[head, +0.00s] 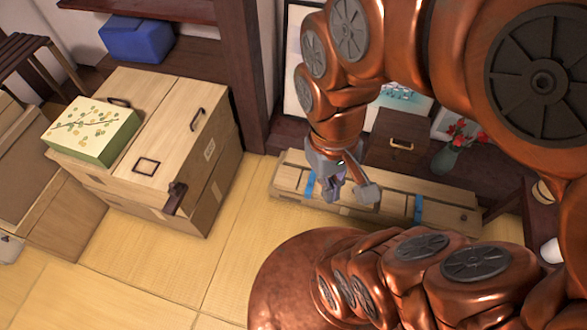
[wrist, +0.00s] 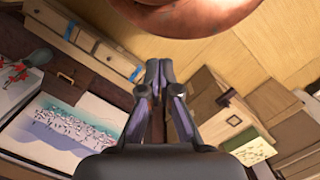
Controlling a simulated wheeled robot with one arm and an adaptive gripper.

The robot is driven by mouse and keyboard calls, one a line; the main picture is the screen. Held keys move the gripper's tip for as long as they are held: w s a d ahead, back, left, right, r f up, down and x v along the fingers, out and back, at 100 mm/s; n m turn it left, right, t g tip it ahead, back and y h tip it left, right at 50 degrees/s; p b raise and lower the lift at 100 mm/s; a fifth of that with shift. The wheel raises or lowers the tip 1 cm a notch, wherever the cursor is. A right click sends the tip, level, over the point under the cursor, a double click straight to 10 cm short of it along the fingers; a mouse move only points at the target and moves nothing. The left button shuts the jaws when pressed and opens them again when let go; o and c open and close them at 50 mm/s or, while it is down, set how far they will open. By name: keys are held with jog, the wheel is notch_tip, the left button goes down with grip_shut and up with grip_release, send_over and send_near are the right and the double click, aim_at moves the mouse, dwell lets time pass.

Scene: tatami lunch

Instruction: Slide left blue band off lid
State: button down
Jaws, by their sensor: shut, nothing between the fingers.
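A long, low wooden box (head: 385,203) with a flat lid lies on the tatami by the wall. A left blue band (head: 311,185) wraps it near its left end and a right blue band (head: 418,209) near its right end. In the wrist view the left band (wrist: 136,73) shows just left of my fingertips, and the right band (wrist: 70,29) is farther up left. My gripper (head: 350,194) is shut and empty. In the head view it overlaps the box just right of the left band. It looks apart from the band; its height above the lid is unclear.
A large wooden chest (head: 170,150) with a green patterned box (head: 93,130) stands left, with clear tatami (head: 240,235) between. A small drawer cabinet (head: 398,146), framed pictures (wrist: 75,135) and a vase of red flowers (head: 452,152) stand behind the long box.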

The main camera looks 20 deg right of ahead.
jog(key=shift+w, duration=0.1)
jog(key=w+f+m+y+b, duration=0.6)
jog(key=w+f+m+b, duration=0.3)
jog(key=w+f+b, duration=1.15)
jog(key=w+d+f+m+t+y+b, duration=0.15)
jog(key=w+d+f+m+b, duration=0.3)
jog(key=f, duration=0.55)
jog(key=w+d+f+m+t+y+b, duration=0.1)
jog(key=w+d+f+m+t+b, duration=0.15)
jog(key=w+d+f, duration=0.65)
jog(key=s+d+f+m+t+b, duration=0.1)
jog(key=d+f+m+b, duration=0.2)
jog(key=d+f, duration=0.3)
jog(key=s+d+f+m+t+h+b, duration=0.1)
jog(key=d+f+m+b, duration=0.2)
jog(key=f, duration=1.3)
jog(key=s+d+f+m+t+b, duration=0.1)
jog(key=d+f+m+b, duration=0.3)
jog(key=d+f, duration=0.6)
jog(key=f+b, duration=0.1)
jog(key=b, duration=0.1)
jog(key=shift+s+f+t+h+b, duration=0.2)
jog(key=shift+f+t+h+b, duration=0.15)
jog(key=shift+t, duration=0.05)
